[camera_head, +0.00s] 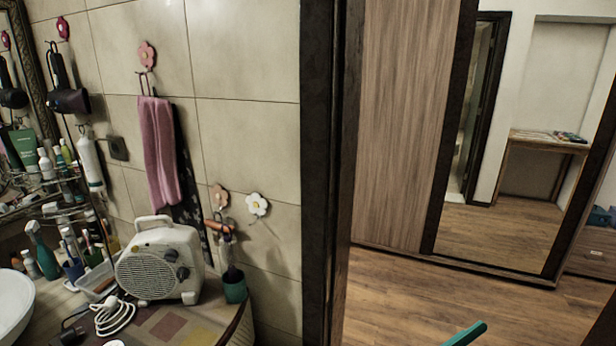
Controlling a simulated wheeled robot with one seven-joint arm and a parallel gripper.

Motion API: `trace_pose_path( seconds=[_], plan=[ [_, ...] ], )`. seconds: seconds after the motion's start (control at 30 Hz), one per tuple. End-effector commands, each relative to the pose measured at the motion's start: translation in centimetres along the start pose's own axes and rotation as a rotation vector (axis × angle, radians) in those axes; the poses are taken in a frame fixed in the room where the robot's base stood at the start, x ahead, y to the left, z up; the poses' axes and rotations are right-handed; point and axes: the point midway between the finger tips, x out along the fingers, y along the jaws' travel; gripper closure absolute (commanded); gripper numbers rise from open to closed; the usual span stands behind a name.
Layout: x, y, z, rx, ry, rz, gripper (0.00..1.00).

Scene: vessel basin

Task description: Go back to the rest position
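My gripper does not show in the head view. A teal bar-like piece (467,335) rises from the bottom edge right of centre, over the wooden floor. Its lower end is cut off, and I cannot tell what it is or what holds it. A white basin (12,305) shows only in part at the lower left edge.
Bottles crowd the left shelves. A dark door frame (322,170) divides the bathroom from a room with open wooden floor (400,300) and a mirrored wardrobe.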

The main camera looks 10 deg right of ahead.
Motion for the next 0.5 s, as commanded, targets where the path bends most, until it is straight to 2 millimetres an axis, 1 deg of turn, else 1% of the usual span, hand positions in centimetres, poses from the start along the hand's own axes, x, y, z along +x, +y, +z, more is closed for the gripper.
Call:
trace_pose_path(
  seconds=[0.03,0.1,0.2,0.27,0.37,0.47,0.5],
  plan=[
    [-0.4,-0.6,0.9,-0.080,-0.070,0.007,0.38],
    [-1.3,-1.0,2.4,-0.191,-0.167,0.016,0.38],
    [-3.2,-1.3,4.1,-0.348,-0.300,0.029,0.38],
    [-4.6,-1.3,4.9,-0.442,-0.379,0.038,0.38],
    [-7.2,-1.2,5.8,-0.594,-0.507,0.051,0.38],
    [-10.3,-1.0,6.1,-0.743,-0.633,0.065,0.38],
    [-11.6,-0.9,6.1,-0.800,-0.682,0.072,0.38]
  ],
)
